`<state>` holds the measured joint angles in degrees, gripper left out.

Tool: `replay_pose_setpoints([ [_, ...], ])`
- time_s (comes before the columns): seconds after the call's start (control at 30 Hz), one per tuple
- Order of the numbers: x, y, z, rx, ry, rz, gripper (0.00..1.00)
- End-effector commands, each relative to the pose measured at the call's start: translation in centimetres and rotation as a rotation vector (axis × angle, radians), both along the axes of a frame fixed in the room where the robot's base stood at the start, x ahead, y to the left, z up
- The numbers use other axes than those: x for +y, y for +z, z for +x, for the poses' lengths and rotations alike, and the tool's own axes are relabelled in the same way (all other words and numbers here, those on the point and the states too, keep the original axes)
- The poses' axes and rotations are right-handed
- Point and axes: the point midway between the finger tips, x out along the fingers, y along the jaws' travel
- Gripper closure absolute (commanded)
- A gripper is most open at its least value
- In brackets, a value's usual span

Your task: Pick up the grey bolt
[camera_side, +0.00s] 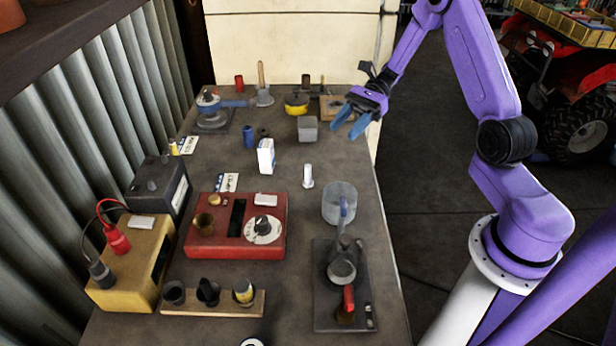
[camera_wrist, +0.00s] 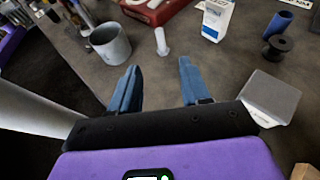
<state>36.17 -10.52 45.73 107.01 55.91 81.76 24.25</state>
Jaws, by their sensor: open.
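A pale grey bolt-shaped piece (camera_side: 308,175), likely the grey bolt, stands upright on its wider end near the middle of the bench. It also shows in the wrist view (camera_wrist: 161,40), ahead of my fingertips. My gripper (camera_side: 348,127) is open and empty, with blue fingers, above the bench's right edge. It is behind and to the right of the bolt in the side view, and apart from it. In the wrist view, the bolt lies beyond the gap between the fingers (camera_wrist: 157,78). Nothing hides the bolt.
A grey cup (camera_side: 339,202) stands close to the bolt, at front right. A white carton (camera_side: 266,156) stands behind left. A red meter box (camera_side: 236,226) lies front left. A grey block (camera_side: 307,128) sits behind. Bare bench surrounds the bolt.

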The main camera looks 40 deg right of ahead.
Motion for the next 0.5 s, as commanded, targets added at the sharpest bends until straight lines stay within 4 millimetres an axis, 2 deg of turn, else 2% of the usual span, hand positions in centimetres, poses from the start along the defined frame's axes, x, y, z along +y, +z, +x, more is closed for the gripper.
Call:
replay_pose_setpoints([
  [0.3, 5.7, -2.3, -0.3, 0.004, 0.006, 0.0, 0.53],
  [0.5, 8.3, -3.4, -0.3, 0.001, 0.004, -0.001, 0.53],
])
